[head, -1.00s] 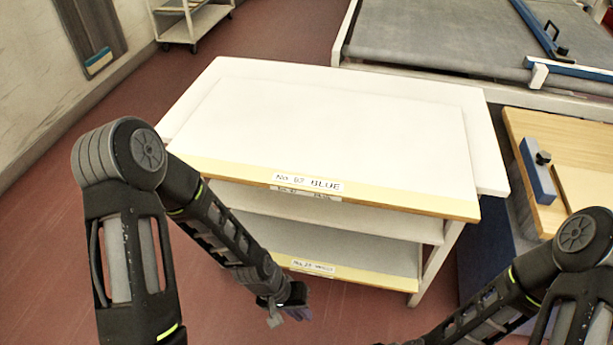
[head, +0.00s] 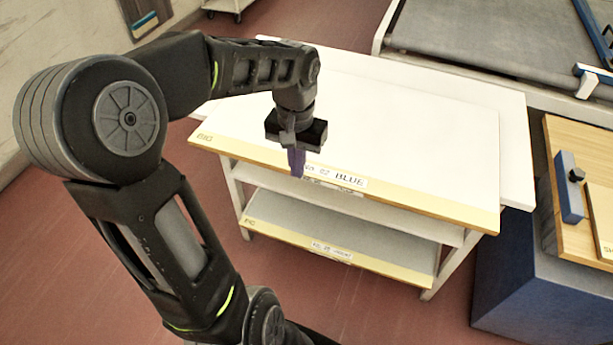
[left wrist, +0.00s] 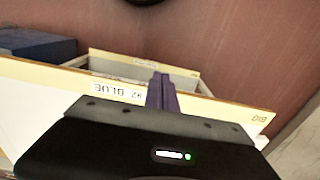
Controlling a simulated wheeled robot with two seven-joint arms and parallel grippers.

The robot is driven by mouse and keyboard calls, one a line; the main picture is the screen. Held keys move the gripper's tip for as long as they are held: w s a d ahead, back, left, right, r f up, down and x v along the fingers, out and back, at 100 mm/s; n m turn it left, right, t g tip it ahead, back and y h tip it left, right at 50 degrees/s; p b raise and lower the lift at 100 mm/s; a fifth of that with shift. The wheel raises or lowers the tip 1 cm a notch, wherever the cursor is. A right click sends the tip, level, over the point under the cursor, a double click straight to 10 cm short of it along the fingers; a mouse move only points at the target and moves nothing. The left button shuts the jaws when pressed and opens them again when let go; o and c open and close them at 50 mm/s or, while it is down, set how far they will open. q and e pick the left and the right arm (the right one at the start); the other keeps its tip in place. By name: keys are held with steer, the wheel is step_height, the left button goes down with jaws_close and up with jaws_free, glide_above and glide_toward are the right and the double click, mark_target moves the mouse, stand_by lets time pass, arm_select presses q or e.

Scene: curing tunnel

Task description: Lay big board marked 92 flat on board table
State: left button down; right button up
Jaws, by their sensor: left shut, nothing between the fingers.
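A big white board (head: 420,140) with a yellow front strip lies flat on top of a white shelved stand (head: 518,150). Its label (head: 348,178) reads BLUE with a number that looks like 92, partly covered by my fingers. The strip also shows in the left wrist view (left wrist: 205,105), label upside down, with BIG at one end. My left gripper (head: 297,165) is shut and empty, fingers pointing down at the board's front edge beside the label; I cannot tell if they touch it. My right gripper is out of view. No sign names the board table.
Another yellow-edged board (head: 340,230) lies on the stand's lower shelf. A grey conveyor bed (head: 480,40) is behind. Red floor is clear in front.

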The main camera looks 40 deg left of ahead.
arm_select(q)
steer(key=w+a+f+p, duration=0.1)
steer(key=w+f, duration=0.2)
steer(key=f, duration=0.7)
steer(key=shift+w+a+p, duration=0.2)
steer(key=shift+w+p, duration=0.2)
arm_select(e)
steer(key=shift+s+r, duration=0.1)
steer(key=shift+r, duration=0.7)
